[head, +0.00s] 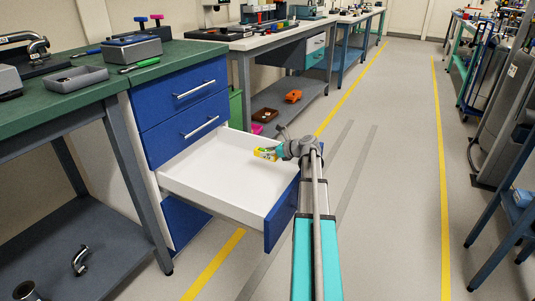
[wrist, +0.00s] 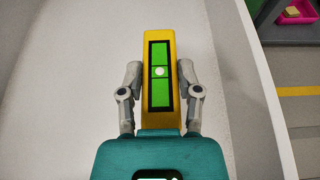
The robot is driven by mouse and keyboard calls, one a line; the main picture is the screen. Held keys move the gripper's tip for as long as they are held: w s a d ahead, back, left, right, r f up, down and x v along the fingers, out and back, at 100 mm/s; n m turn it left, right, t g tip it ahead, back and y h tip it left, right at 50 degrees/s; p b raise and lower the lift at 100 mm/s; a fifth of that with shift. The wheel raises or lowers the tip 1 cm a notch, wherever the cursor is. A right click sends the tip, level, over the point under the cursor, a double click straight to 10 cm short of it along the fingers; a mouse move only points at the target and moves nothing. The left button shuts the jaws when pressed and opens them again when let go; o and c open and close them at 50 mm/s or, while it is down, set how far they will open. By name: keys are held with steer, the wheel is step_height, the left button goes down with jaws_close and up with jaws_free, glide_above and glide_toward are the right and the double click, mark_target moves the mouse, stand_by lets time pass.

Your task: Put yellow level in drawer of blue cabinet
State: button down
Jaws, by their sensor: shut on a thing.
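The yellow level (wrist: 155,38) has a green window on a black panel and is gripped between the two fingers of my gripper (wrist: 159,80). In the head view the level (head: 266,154) shows small, over the open drawer (head: 225,165), near its right side. My gripper also shows in the head view (head: 284,150), partly hidden by its own wrist. The drawer is white inside, pulled out of the blue cabinet (head: 183,105), and looks empty. In the wrist view the white drawer (wrist: 60,90) lies behind the level. I cannot tell whether the level touches the drawer floor.
A green-topped bench (head: 185,62) with a grey tray (head: 76,79) stands left of the drawer. Farther back is a bench whose lower shelf holds an orange tool (head: 293,96) and a pink bin (head: 266,115). The aisle floor (head: 400,150) on the right is clear.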

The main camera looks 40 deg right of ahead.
steer(key=shift+f+b, duration=0.35)
steer(key=shift+b, duration=0.05)
steer(key=shift+f, duration=0.15)
steer(key=shift+s, duration=0.1)
steer(key=shift+c, duration=1.5)
jaws_free()
steer(key=shift+a, duration=0.1)
steer(key=shift+b, duration=0.3)
steer(key=shift+r+p, duration=0.2)
steer(key=shift+p, duration=0.2)
